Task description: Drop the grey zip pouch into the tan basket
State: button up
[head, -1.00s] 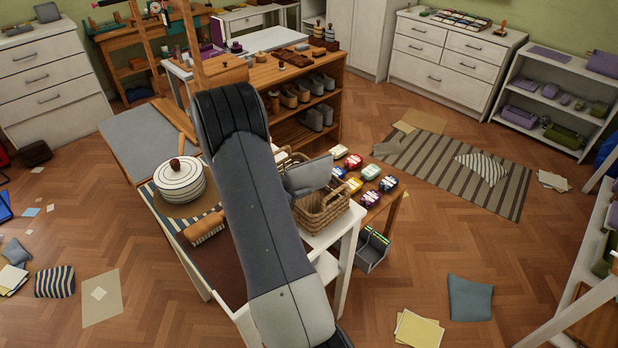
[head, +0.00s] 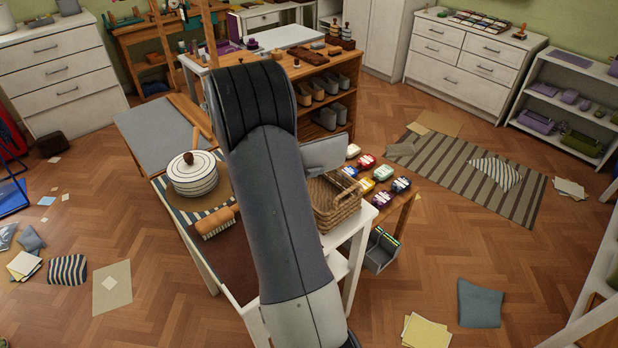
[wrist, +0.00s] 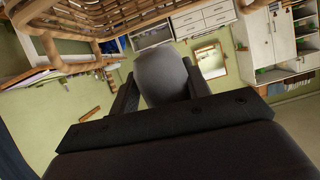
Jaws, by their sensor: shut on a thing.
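The grey zip pouch (head: 323,154) shows to the right of my arm in the head view, above the far rim of the tan basket. The tan wicker basket (head: 343,207) stands on the white table, its near left part hidden by my arm. In the wrist view my gripper (wrist: 160,88) is shut on the pouch (wrist: 162,72), which sits between the two dark fingers. The basket's woven rim (wrist: 75,30) crosses the top left of that view, apart from the pouch. My arm hides the gripper in the head view.
A striped lidded pot (head: 192,176) and a brown roll (head: 216,222) lie left of my arm on the table. Several small coloured packs (head: 383,172) sit right of the basket. A grey bin (head: 379,250) is below the table's right side.

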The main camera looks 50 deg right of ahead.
jog(key=shift+r, duration=1.5)
